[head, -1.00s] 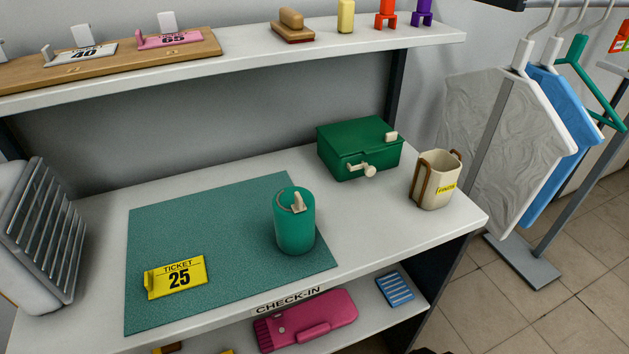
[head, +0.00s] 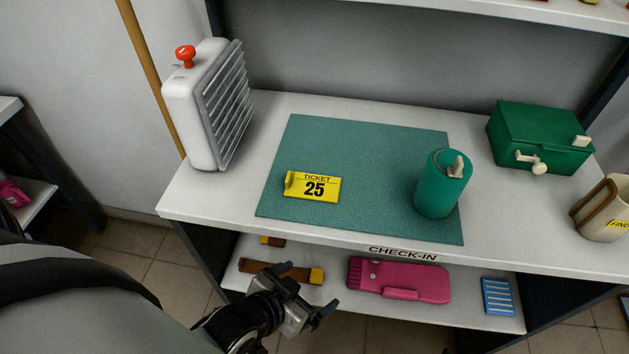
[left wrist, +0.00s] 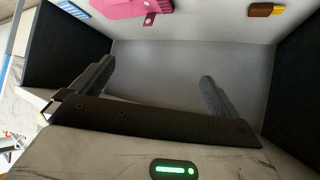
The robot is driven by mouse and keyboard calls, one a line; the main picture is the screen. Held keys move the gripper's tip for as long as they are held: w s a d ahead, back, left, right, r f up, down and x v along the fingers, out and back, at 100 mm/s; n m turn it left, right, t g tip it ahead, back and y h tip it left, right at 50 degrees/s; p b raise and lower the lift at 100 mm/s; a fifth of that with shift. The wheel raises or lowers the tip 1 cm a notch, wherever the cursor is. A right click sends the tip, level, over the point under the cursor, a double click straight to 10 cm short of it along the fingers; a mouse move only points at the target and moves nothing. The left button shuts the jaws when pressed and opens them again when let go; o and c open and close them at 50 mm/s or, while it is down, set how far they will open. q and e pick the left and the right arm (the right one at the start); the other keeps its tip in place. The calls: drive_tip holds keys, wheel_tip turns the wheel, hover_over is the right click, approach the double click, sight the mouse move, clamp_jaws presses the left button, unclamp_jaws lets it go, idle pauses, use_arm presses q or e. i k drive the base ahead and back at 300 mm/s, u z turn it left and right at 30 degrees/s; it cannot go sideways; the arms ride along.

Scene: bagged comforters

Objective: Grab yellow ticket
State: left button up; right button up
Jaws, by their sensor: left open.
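The yellow ticket (head: 313,187), marked "TICKET 25", lies on the left part of the green mat (head: 350,135) on the check-in counter. My left gripper (head: 301,292) is in the lower middle of the head view, in front of the counter and lower than the ticket. It is open and nothing shows between its fingers. In the left wrist view the two fingers of the left gripper (left wrist: 157,85) stand apart, facing the lower shelf, and the ticket is not in that view. My right gripper is not in view.
A green cylinder (head: 442,184) stands on the mat's right side. A white heater-like box (head: 207,105) stands at the counter's left, a green box (head: 540,138) and mug (head: 602,210) at the right. The lower shelf holds a pink object (head: 400,280) and a blue one (head: 498,297).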

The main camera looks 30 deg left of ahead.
sight(318, 187)
drive_tip(key=z, duration=2.05)
drive_tip(key=k, duration=1.35)
drive_tip(key=u, duration=2.35)
